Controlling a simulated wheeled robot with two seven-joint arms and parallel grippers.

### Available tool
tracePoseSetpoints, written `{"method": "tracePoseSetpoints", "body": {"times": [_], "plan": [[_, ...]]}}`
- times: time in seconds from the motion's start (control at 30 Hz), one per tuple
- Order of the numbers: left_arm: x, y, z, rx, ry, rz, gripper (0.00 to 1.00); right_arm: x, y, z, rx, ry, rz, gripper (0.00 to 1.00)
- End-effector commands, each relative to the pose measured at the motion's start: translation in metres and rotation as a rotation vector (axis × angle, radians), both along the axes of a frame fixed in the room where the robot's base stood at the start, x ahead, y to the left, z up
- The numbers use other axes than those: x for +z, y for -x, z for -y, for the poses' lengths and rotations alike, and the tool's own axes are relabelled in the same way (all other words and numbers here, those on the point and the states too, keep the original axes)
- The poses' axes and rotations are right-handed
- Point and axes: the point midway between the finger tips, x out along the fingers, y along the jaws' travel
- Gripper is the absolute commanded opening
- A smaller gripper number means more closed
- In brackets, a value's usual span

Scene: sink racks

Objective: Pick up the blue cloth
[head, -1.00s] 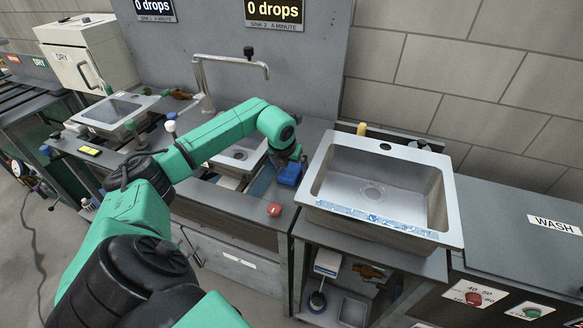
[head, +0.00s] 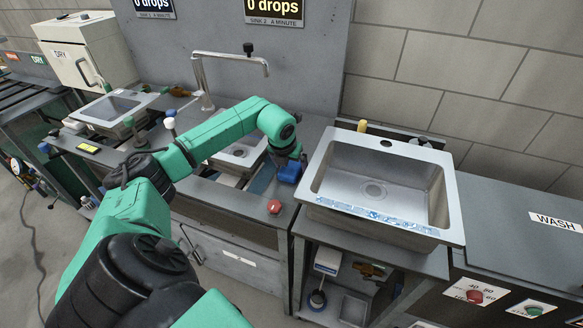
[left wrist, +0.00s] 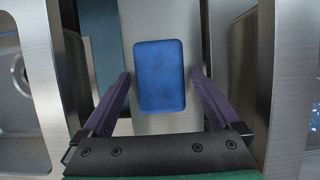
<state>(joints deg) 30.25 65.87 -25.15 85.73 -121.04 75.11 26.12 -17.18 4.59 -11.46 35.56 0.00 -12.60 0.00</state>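The blue cloth (head: 289,172) is a small folded block on the grey bench strip left of the large steel sink. In the left wrist view the cloth (left wrist: 160,76) is a rounded blue rectangle lying on a light grey surface. My left gripper (left wrist: 160,77) is open, with one dark purple finger on each side of the cloth. A narrow gap shows between each finger and the cloth. In the head view my left gripper reaches down at the cloth and its fingers are mostly hidden. My right gripper is not in view.
The large steel sink (head: 440,213) stands right of the cloth, its raised rim close by. A smaller sink (head: 238,154) is partly hidden behind my left arm. A tap (head: 203,78) rises behind it. A red button (head: 274,206) sits at the bench front.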

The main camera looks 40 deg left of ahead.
Motion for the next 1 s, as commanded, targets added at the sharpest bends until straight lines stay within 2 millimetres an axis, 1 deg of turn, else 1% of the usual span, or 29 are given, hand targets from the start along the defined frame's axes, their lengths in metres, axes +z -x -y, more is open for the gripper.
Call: {"method": "tracePoseSetpoints", "body": {"times": [0.03,0.07,0.1,0.17,0.2,0.47,0.53,0.57,0.6,0.67,0.77,0.8,0.87,0.9,1.0], "plan": [[0.0,0.0,0.0,0.0,0.0,0.0,0.73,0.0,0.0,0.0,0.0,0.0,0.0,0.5],[0.0,0.0,0.0,0.0,0.0,0.0,0.62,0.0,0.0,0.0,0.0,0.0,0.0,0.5],[0.0,0.0,0.0,0.0,0.0,0.0,0.46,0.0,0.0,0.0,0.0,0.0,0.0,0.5],[0.0,0.0,0.0,0.0,0.0,0.0,0.23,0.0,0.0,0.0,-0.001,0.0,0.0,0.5],[0.0,0.0,0.0,0.0,0.0,0.0,0.2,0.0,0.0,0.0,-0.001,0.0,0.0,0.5],[0.003,0.0,0.0,0.0,0.0,0.0,0.2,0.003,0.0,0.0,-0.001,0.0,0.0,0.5],[0.008,0.0,0.0,0.0,0.0,0.0,0.2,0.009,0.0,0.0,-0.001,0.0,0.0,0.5],[0.01,0.0,0.0,0.0,0.0,0.001,0.2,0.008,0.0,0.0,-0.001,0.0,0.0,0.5],[0.013,-0.001,0.0,0.0,-0.001,0.003,0.2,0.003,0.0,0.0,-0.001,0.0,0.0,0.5],[0.025,-0.001,-0.001,0.001,-0.002,0.005,0.2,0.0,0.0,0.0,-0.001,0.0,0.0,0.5],[0.055,-0.002,0.0,0.001,-0.001,0.01,0.2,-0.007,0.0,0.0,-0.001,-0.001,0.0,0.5],[0.072,-0.002,0.0,0.0,-0.001,0.012,0.2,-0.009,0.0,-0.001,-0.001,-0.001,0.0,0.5],[0.098,-0.002,0.0,-0.001,0.001,0.013,0.2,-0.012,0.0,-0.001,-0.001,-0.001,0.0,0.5],[0.115,-0.002,0.0,0.001,0.002,0.012,0.2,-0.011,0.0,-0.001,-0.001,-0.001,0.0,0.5],[0.152,-0.001,0.001,-0.001,0.002,0.009,0.2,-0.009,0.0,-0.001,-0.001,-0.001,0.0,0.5]]}}
